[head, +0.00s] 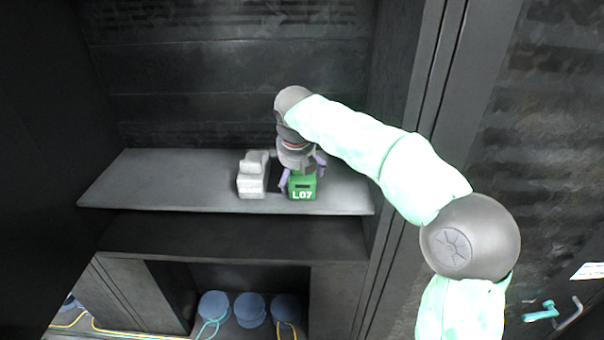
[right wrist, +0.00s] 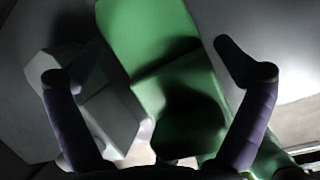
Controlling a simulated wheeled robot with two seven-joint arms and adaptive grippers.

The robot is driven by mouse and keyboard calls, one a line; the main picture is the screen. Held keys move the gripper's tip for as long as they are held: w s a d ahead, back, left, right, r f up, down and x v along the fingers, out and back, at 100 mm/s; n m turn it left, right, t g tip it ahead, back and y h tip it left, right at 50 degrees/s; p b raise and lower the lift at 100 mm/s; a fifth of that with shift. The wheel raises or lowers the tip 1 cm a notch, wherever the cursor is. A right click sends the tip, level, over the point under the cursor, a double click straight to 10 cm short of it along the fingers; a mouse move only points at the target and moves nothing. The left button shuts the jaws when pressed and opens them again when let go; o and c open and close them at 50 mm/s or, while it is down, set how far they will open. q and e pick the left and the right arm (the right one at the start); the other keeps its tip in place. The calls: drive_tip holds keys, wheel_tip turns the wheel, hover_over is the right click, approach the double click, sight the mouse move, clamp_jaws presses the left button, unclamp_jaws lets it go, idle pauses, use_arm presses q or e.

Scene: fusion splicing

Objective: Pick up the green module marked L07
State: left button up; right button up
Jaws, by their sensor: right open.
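The green module (head: 303,188), marked L07 on its front, stands on the grey shelf (head: 150,180) near its front edge. My right gripper (head: 302,182) reaches down over it, with a finger on each side of the module. In the right wrist view the open fingers (right wrist: 160,75) show with the green module (right wrist: 155,40) between them. No contact between the fingers and the module can be made out. My gripper hides the module's rear part in the head view. My left gripper is not in view.
A white-grey module (head: 252,178) stands just left of the green one, close to the gripper's left finger; it also shows in the right wrist view (right wrist: 110,115). The shelf's left part is clear. A cabinet wall (head: 400,130) is at the right. Blue round objects (head: 250,308) sit below.

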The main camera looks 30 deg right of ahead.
drive_tip(key=shift+s, duration=0.2)
drive_tip(key=c, duration=1.1)
drive_tip(key=shift+w, duration=0.1)
drive_tip(key=shift+c, duration=0.3)
drive_tip(key=shift+r, duration=0.15)
